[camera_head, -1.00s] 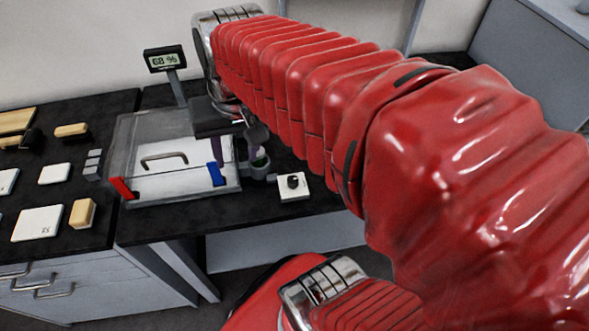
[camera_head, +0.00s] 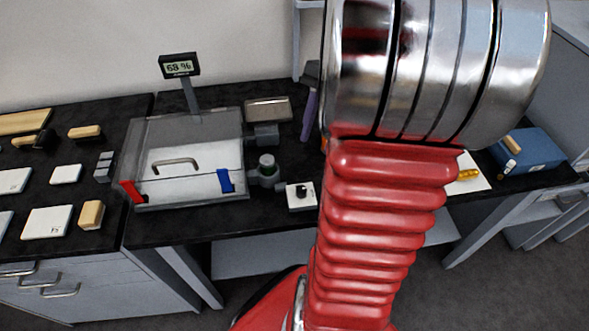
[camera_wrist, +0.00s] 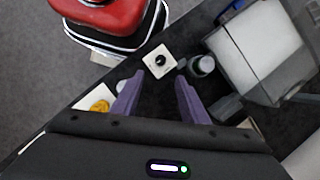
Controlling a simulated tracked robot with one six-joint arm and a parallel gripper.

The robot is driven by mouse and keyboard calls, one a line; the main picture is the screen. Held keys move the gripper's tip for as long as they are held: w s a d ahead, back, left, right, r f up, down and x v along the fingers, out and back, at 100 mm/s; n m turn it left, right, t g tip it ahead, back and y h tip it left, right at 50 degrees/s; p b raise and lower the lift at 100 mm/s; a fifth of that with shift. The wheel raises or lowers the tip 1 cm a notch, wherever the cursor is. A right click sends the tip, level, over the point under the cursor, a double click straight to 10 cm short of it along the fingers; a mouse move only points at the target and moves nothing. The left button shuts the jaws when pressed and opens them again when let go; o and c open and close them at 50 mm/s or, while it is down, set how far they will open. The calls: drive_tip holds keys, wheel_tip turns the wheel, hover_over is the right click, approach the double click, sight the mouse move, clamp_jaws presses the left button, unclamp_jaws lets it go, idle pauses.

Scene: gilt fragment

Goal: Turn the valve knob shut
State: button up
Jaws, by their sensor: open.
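A black knob (camera_head: 301,191) sits on a small white square plate on the dark bench; it also shows in the wrist view (camera_wrist: 160,60). I cannot tell for certain which is the valve knob. My gripper (camera_wrist: 160,97) is open and empty, its purple fingers spread above the bench. The knob plate appears beyond the fingertips, apart from them. In the head view one purple finger (camera_head: 310,113) shows; my arm hides the rest.
A clear-lidded chamber (camera_head: 190,155) with red and blue clips stands left of the fitting. A display reading 68 % (camera_head: 180,67) rises behind it. A yellow object (camera_head: 467,174) on white and a blue box (camera_head: 530,150) lie right of my arm.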

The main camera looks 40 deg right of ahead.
sight(302, 189)
drive_tip(key=shift+a+f, duration=0.1)
drive_tip(key=x, duration=1.3)
drive_tip(key=shift+f, duration=0.35)
drive_tip(key=shift+c, duration=0.2)
